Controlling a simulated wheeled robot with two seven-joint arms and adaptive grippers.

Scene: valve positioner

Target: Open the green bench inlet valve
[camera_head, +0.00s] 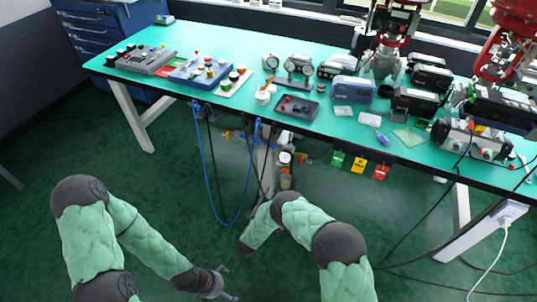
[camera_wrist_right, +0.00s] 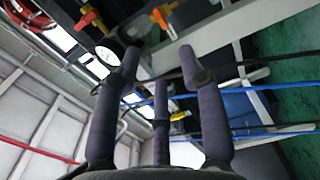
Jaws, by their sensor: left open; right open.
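I cannot make out a green valve handle in either view. Under the bench, the head view shows a small pipe assembly with a round gauge (camera_head: 284,157) and a red-orange handle (camera_head: 302,158). The right wrist view shows a red handle (camera_wrist_right: 87,20), an orange handle (camera_wrist_right: 163,15) and the gauge (camera_wrist_right: 105,55) beyond my right gripper (camera_wrist_right: 160,60). That gripper's fingers are spread and empty, apart from the handles. In the head view its fingers are not clearly visible. My left gripper (camera_head: 222,284) is open and empty low over the floor, away from the bench.
The green-topped bench (camera_head: 225,48) carries control boxes, gauges and valve units. A blue hose (camera_head: 212,190) and dark cables hang near my right forearm. Green, yellow and red tags (camera_head: 358,166) hang from the front edge. The floor (camera_head: 180,200) in front is clear.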

